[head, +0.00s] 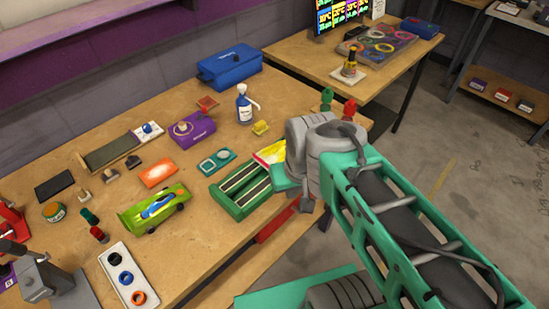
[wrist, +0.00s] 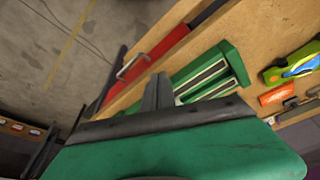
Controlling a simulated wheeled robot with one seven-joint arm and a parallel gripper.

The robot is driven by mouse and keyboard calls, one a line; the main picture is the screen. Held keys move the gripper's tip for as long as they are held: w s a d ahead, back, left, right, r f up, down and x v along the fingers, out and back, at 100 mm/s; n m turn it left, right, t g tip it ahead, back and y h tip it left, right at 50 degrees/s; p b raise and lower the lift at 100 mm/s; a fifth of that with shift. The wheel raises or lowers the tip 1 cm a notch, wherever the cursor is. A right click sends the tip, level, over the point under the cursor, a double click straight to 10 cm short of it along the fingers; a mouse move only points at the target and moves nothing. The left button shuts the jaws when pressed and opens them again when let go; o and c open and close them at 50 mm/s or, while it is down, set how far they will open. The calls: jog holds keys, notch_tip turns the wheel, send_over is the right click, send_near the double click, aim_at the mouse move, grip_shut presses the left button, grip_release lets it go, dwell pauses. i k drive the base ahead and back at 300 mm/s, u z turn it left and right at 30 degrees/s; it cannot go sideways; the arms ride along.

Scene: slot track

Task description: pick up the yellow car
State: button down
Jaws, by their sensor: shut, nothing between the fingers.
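A lime-yellow-green car (head: 155,207) with a blue patch on top and dark wheels sits on the wooden workbench, left of the green slotted track. No plainly yellow car shows; this is the closest match. It also shows at the right edge of the wrist view (wrist: 296,66), partly cut off. My gripper (wrist: 158,90) is shut and empty, close to the bench's front edge and the track, well to the right of the car. In the head view my arm hides most of the gripper.
The green slotted track (head: 241,188) lies between car and arm. Near the car are an orange block (head: 158,173), a white tray with rings (head: 122,278) and red and green pegs. A red part with a metal handle (wrist: 150,58) runs along the bench front.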

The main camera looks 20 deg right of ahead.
aim_at(276, 153)
jog(key=u, duration=1.25)
jog(key=k, duration=1.05)
jog(key=u, duration=0.3)
jog(key=i, duration=0.45)
